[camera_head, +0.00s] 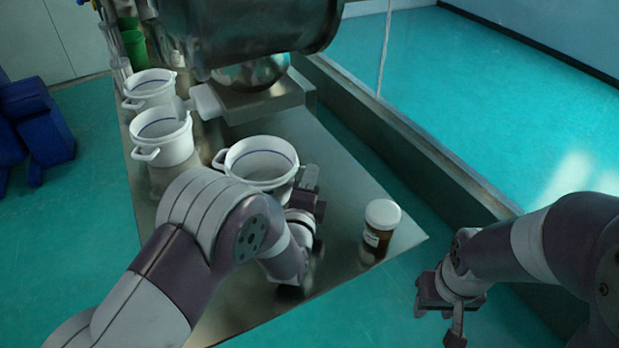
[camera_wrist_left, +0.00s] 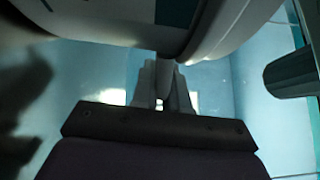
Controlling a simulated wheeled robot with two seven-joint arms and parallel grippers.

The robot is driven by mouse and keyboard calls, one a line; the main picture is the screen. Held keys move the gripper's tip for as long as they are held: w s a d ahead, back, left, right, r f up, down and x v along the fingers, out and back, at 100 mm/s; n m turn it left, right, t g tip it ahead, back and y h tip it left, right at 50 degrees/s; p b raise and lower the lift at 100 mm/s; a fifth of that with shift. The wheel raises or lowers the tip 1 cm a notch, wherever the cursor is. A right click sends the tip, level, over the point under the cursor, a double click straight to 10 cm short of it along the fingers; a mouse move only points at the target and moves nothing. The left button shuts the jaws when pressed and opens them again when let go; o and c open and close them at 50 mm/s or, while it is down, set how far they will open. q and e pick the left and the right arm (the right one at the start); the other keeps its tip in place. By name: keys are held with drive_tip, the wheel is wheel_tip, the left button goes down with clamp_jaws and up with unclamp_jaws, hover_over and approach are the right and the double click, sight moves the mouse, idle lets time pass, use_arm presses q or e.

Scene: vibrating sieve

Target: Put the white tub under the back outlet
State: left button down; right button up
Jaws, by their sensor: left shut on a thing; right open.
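A white tub (camera_head: 262,172) with a blue line inside its rim is at the near part of the metal table, in front of the sieve machine (camera_head: 255,60). My left gripper (camera_head: 307,182) is at the tub's right side and shut on it, seemingly by its handle. In the left wrist view the tub's pale underside (camera_wrist_left: 110,28) fills the top, and the left gripper's fingers (camera_wrist_left: 162,88) are closed together below it. Whether the tub touches the table is hidden. My right gripper (camera_head: 440,305) is open and empty, off the table's right side.
Two more white tubs, one nearer (camera_head: 172,150) and one farther (camera_head: 150,90), stand along the table's left edge. Green cups (camera_head: 134,48) are behind them. A brown jar with a white lid (camera_head: 380,228) stands near the table's right corner.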

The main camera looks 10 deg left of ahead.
use_arm(q)
drive_tip(key=shift+w, duration=0.2)
drive_tip(key=shift+s+f, duration=0.15)
drive_tip(key=shift+f, duration=0.1)
drive_tip(key=c, duration=1.1)
unclamp_jaws()
drive_tip(key=shift+r, duration=0.1)
drive_tip(key=shift+r, duration=0.4)
drive_tip(key=s, duration=0.8)
drive_tip(key=s+a, duration=0.1)
drive_tip(key=s, duration=0.3)
drive_tip(key=shift+f+b, duration=0.4)
